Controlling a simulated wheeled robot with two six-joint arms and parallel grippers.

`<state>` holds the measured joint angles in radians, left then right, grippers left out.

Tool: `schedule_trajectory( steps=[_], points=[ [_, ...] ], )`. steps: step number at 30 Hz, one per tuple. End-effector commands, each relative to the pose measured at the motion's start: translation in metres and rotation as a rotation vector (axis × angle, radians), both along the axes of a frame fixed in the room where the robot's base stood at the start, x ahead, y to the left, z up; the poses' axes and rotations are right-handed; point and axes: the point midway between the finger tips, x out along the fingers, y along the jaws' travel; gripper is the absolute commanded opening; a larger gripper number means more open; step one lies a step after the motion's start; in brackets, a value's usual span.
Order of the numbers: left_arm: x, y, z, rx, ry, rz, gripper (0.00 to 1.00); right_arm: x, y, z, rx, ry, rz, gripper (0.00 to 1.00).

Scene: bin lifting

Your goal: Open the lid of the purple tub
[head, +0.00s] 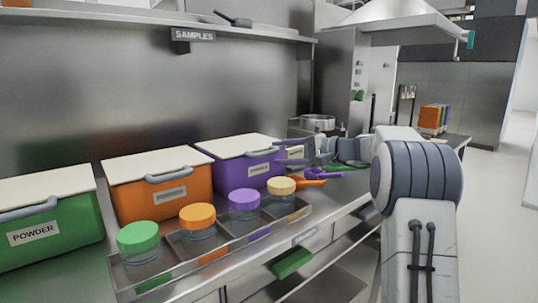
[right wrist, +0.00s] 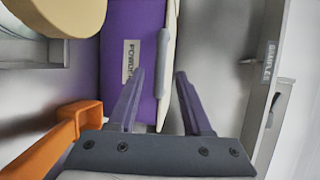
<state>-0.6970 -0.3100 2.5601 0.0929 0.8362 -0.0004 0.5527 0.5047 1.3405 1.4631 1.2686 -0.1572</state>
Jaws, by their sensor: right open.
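The purple tub (head: 222,170) stands on the counter against the back wall, right of the orange tub. Its cream lid (head: 238,143) lies flat and closed, with a grey handle (head: 265,153) along the front. My right gripper (head: 287,150) is open and empty just right of the tub. In the right wrist view, the purple tub (right wrist: 120,25) and its grey handle (right wrist: 162,60) lie ahead of the open fingers (right wrist: 160,74). The handle shows between the fingertips' directions, and I cannot tell whether they touch it. My left gripper is out of view.
An orange tub (head: 188,198) and a green tub (head: 75,240) stand to the left, lids closed. A clear tray (head: 190,268) with several colour-lidded jars lies in front. An orange scoop (head: 312,182) and a purple scoop (head: 325,174) lie near my arm. A shelf (head: 130,17) hangs above.

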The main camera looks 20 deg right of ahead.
Motion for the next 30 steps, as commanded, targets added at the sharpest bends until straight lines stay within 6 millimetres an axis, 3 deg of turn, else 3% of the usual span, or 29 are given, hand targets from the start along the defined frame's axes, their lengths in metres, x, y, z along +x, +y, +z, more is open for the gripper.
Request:
schedule_trajectory(
  steps=[7,19,20,22,24,30],
  points=[
    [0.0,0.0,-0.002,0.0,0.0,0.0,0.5,0.027,0.025,-0.007,-0.001,0.0,0.002,0.5],
    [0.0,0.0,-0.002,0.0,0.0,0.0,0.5,0.033,0.028,-0.008,-0.001,0.0,-0.005,0.5],
    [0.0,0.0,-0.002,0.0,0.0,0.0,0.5,0.033,0.028,-0.008,-0.001,0.0,-0.005,0.46],
    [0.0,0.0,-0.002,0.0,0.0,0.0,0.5,0.033,0.028,-0.008,-0.001,0.0,-0.004,0.19],
    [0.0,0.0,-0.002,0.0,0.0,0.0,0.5,0.033,0.028,-0.008,-0.001,0.0,-0.004,0.0],
    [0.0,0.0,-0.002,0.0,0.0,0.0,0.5,0.033,0.028,-0.008,-0.001,0.0,-0.004,0.0]
  ],
)
